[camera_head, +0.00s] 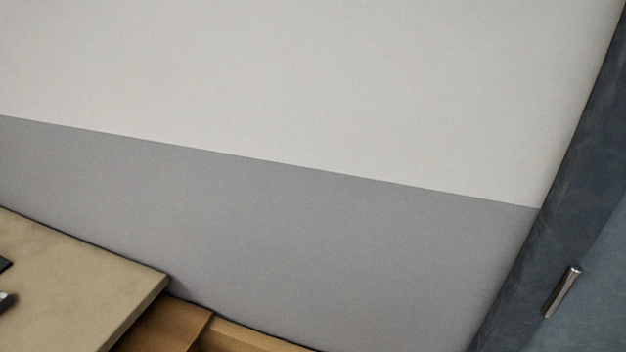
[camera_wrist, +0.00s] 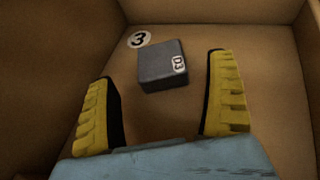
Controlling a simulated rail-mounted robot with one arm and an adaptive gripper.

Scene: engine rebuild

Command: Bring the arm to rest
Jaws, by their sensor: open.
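My gripper (camera_wrist: 165,103) shows in the wrist view with its two yellow fingers spread wide apart and nothing between their tips. A dark grey block (camera_wrist: 160,62) with a white label reading "03" or "D3" lies just beyond the fingertips, apart from them as far as I can see. The block sits on the floor of a brown box-like compartment (camera_wrist: 262,45), next to a round white mark with the number 3 (camera_wrist: 139,39). My arm and gripper do not show in the head view.
Compartment walls (camera_wrist: 40,60) rise close on both sides of my gripper. In the head view, a tan tabletop (camera_head: 90,285) is at lower left with dark items at its edge. A wooden piece (camera_head: 165,328) lies below it. A blue-grey door or cabinet with a metal handle (camera_head: 562,291) stands at right.

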